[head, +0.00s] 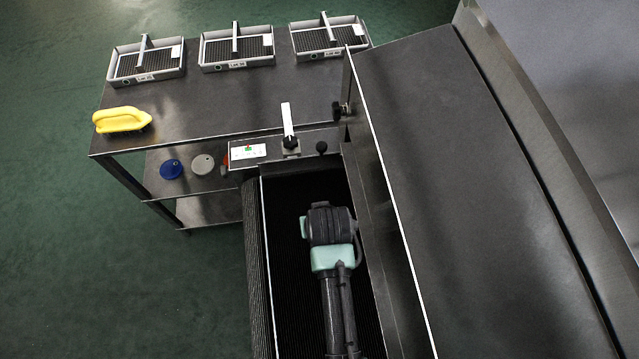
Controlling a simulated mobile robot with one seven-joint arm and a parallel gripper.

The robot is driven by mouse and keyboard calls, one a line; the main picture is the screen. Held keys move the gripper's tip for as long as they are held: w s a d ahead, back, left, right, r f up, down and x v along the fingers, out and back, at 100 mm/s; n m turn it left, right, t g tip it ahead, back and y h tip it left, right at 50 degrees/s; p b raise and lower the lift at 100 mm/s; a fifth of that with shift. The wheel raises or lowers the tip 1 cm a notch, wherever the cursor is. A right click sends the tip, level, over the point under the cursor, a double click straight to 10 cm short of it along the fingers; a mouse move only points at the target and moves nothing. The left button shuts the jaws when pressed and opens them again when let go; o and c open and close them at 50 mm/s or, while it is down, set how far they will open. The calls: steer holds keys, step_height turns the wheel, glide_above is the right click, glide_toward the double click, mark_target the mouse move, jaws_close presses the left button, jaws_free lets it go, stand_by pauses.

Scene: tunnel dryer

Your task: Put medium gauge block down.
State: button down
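My arm reaches up from the bottom of the head view, over the dark ribbed belt (283,250) at the dryer's mouth. Its dark wrist end, with my gripper (330,226), is seen from above and behind. The fingers are hidden, so I cannot see whether they are open or shut, or whether anything is between them. I cannot pick out a medium gauge block anywhere in this view. It may be hidden beneath the wrist, but the picture does not show this.
A blue disc (171,169) and a grey disc (203,165) lie on the shelf below. A pale lever (288,121) and the dryer hood (460,150) flank the belt.

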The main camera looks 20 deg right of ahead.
steer(key=shift+f, duration=0.2)
steer(key=shift+f, duration=0.15)
steer(key=shift+c, duration=1.1)
jaws_free()
steer(key=p+v, duration=0.1)
steer(key=v, duration=1.1)
